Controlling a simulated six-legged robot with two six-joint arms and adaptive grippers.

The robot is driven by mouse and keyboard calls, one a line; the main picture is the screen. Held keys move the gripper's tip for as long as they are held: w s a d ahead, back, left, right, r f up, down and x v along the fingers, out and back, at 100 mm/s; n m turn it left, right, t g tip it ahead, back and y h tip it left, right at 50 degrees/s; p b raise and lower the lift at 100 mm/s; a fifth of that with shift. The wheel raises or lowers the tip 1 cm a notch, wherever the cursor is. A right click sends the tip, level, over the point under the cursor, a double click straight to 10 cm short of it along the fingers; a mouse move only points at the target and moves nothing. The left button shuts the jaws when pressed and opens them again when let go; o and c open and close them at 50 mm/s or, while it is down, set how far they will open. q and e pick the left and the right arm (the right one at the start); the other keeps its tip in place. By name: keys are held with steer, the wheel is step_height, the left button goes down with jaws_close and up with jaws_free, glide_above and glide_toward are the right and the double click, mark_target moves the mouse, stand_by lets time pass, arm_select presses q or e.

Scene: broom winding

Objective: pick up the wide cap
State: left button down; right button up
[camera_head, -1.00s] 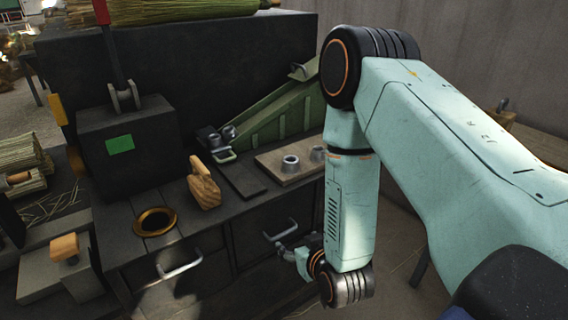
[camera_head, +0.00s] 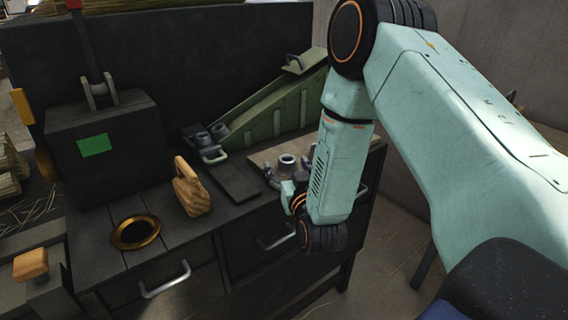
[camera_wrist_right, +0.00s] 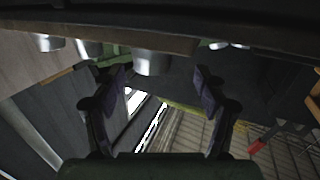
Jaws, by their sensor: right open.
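Grey metal caps stand on a light wooden board (camera_head: 262,157) on the bench. One cap (camera_head: 287,162) shows just beyond my right gripper (camera_head: 284,181). Another cap (camera_head: 312,151) is partly hidden by my right arm. I cannot tell for sure which is the wide one. In the wrist view, a cap (camera_wrist_right: 151,63) shows between the two open fingers of my right gripper (camera_wrist_right: 162,86), apart from them. More metal caps (camera_wrist_right: 50,43) show at the upper left there. My right gripper is open and empty. My left gripper is not in view.
A green ramp-like fixture (camera_head: 270,112) stands behind the board. A dark flat plate (camera_head: 234,181) and a wooden block (camera_head: 191,187) lie to the left, beside a brass-rimmed hole (camera_head: 136,232). Drawer handles (camera_head: 277,238) stick out from the bench front.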

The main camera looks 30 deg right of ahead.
mark_target(290, 164)
steer(key=w+d, duration=0.2)
steer(key=w, duration=0.1)
steer(key=shift+d+f, duration=0.25)
steer(key=shift+f, duration=0.05)
steer(key=shift+w, duration=0.15)
steer(key=shift+a+r, duration=0.25)
steer(key=shift+a, duration=0.2)
steer(key=shift+d+f, duration=0.15)
steer(key=shift+d, duration=0.2)
steer(key=c, duration=0.4)
steer(key=shift+a, duration=0.25)
steer(key=c, duration=0.5)
steer(key=shift+d, duration=0.15)
